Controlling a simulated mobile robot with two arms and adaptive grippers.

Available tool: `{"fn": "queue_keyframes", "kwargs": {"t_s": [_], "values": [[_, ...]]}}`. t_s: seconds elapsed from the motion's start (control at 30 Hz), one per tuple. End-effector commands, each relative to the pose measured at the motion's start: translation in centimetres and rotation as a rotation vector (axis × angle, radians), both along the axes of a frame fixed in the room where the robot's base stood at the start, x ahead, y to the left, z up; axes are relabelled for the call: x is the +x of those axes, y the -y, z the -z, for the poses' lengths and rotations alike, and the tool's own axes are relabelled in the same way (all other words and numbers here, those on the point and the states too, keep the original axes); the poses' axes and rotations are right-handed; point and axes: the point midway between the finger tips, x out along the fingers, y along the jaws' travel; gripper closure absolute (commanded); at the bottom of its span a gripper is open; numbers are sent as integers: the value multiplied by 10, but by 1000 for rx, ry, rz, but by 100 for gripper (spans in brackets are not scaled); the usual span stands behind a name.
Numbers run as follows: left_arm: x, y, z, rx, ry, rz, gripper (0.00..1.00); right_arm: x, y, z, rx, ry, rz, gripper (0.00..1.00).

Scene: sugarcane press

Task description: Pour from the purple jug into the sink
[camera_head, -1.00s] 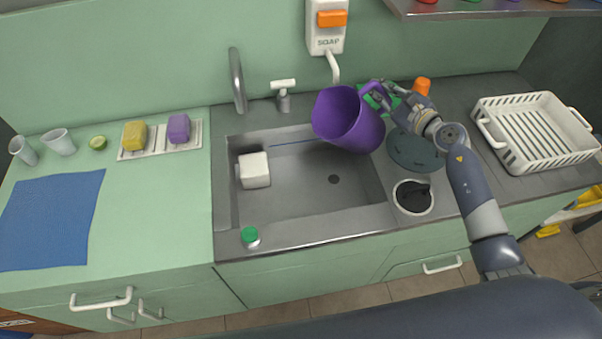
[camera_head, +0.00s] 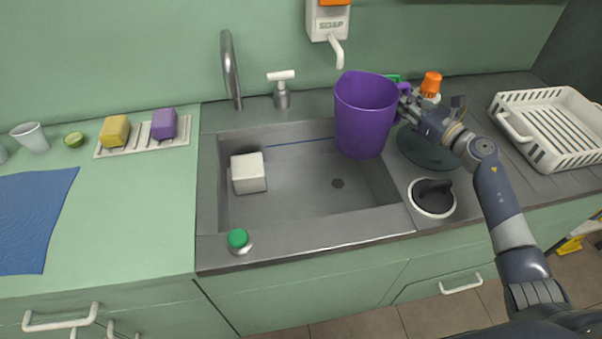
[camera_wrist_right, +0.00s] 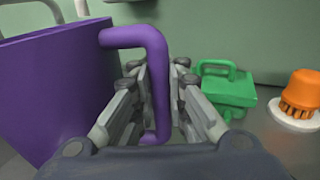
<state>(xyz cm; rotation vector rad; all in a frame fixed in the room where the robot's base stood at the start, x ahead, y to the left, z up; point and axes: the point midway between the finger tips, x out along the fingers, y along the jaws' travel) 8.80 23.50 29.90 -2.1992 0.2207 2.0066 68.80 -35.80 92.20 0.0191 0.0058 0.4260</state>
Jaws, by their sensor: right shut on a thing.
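The purple jug (camera_head: 364,118) is nearly upright over the right part of the sink (camera_head: 305,187) in the head view. Its handle points right, toward my right arm. My right gripper (camera_head: 408,104) is shut on that handle. In the right wrist view the handle (camera_wrist_right: 157,85) passes between the fingers of my right gripper (camera_wrist_right: 158,95), and the jug body (camera_wrist_right: 55,90) fills the left side. The jug's contents cannot be seen. No liquid stream shows. My left gripper is not in view.
A white block (camera_head: 248,173) lies in the sink. The faucet (camera_head: 231,70) and soap dispenser (camera_head: 329,22) are behind. A green-capped item (camera_head: 239,241) sits on the front rim. An orange-handled brush (camera_head: 431,84), a green object (camera_wrist_right: 228,88) and a white rack (camera_head: 550,127) are to the right.

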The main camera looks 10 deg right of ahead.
Motion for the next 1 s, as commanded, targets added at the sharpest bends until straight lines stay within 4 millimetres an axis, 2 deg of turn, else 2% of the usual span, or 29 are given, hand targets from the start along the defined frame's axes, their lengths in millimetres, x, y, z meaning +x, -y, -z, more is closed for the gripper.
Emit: {"fn": "queue_keyframes", "kwargs": {"t_s": [0.03, 0.33, 0.7, 1.0], "values": [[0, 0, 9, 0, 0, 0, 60, 0, 1, 7, 26, -2, 1, 100], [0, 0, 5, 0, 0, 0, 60, 0, 1, 2, 36, -4, 0, 100], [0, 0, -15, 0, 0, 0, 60, 0, 1, -27, 33, -4, 1, 100], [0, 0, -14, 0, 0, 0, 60, 0, 1, -27, 34, -5, 0, 100]]}}
